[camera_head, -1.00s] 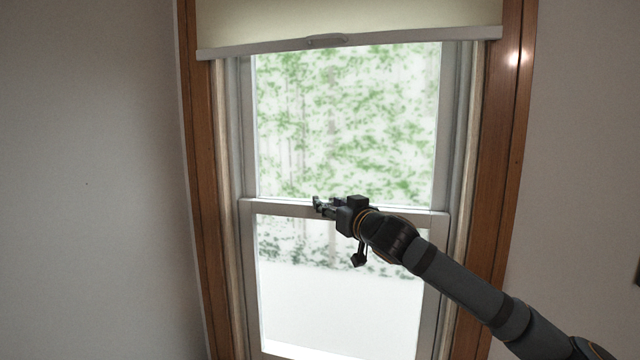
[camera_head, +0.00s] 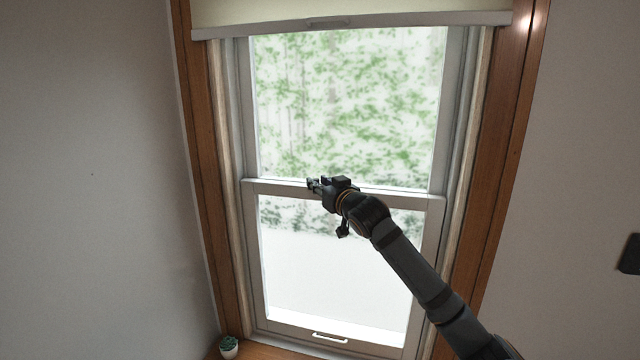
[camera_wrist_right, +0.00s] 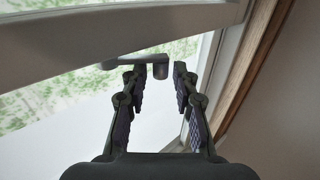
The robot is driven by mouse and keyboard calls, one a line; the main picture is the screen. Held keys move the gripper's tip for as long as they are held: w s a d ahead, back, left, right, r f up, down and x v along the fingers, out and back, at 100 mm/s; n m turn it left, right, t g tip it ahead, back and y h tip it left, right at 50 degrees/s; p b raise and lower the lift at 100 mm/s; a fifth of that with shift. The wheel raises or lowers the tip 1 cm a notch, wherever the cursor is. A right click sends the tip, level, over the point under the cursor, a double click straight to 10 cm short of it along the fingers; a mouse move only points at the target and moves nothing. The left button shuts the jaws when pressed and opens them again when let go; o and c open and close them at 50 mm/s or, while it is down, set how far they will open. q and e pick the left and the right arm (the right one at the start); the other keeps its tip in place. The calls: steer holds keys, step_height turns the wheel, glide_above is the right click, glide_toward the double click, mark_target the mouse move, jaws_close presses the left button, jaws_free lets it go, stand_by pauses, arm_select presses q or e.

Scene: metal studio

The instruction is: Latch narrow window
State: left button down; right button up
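The narrow window (camera_head: 436,235) has a white two-sash frame, and its lower sash looks down. The meeting rail (camera_head: 400,197) crosses mid-window. In the right wrist view, a grey latch lever (camera_wrist_right: 138,60) sits at the rail, its rounded end (camera_wrist_right: 160,68) hanging between my fingertips. My right gripper (camera_wrist_right: 158,75) is open there, with a finger on each side of that end; I cannot tell whether either touches it. In the head view, my right gripper (camera_head: 316,186) is at the middle of the rail and hides the latch. My left gripper is not in view.
A pull handle (camera_head: 329,338) is on the bottom rail. A small potted plant (camera_head: 229,346) stands on the wooden sill at lower left. A blind (camera_head: 350,18) hangs at the top. Brown wooden trim (camera_head: 500,180) borders the window. A dark object (camera_head: 630,255) is on the right wall.

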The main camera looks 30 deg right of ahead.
jaws_close()
steer(key=shift+w, duration=0.1)
steer(key=m+h, duration=0.1)
steer(key=w+m+g+h, duration=0.1)
steer(key=h, duration=0.1)
steer(key=m+h, duration=0.1)
steer(key=h, duration=0.1)
steer(key=shift+w+f+m+g+b, duration=0.15)
steer(key=shift+w+m+g+b, duration=0.15)
steer(key=shift+w+m+g, duration=0.1)
steer(key=shift+w+d+m+g+h, duration=0.15)
steer(key=shift+m+g+h, duration=0.25)
steer(key=shift+h, duration=0.5)
